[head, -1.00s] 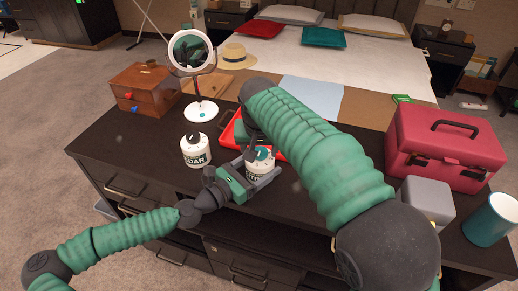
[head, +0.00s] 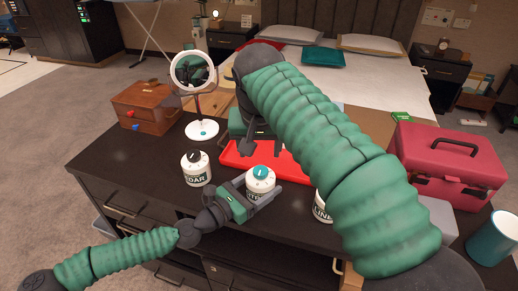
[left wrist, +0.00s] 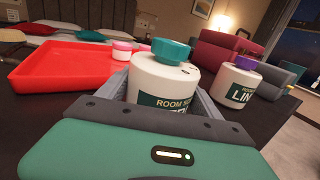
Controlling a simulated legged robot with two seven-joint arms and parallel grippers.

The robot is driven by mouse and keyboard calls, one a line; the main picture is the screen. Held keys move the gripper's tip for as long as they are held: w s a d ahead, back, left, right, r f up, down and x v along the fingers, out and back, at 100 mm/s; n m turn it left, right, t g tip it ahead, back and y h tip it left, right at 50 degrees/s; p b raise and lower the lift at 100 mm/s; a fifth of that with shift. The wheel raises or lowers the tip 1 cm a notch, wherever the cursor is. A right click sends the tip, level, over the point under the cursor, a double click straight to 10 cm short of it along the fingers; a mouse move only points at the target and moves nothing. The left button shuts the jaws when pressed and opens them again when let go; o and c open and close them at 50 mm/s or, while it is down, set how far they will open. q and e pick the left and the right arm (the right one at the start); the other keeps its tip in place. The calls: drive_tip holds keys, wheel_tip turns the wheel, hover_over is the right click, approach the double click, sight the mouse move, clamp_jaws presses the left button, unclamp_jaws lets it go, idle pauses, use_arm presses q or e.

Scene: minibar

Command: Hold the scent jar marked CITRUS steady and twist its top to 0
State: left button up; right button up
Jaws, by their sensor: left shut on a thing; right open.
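The CITRUS jar (head: 258,190) is white with a teal top (head: 261,173) and stands upright on the dark dresser. Its label is partly hidden; a pale mark shows on the top, but the scale is too small to read. My left gripper (head: 262,186) is shut around the jar's body, low down. In the left wrist view the jar (left wrist: 158,78) sits between its grey fingers, with the teal top (left wrist: 171,50) clear above. My right gripper (head: 262,149) is open and empty, beyond the jar and above the red tray, apart from the top.
The CEDAR jar (head: 196,171) with a dark top stands left. The LINEN jar (head: 322,209), purple-topped in the left wrist view (left wrist: 237,84), stands right, partly behind my right arm. The red tray (head: 292,164) lies behind. A mirror (head: 203,130), pink case (head: 450,160) and teal mug (head: 493,238) stand around.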

use_arm(q)
drive_tip(key=o, duration=1.6)
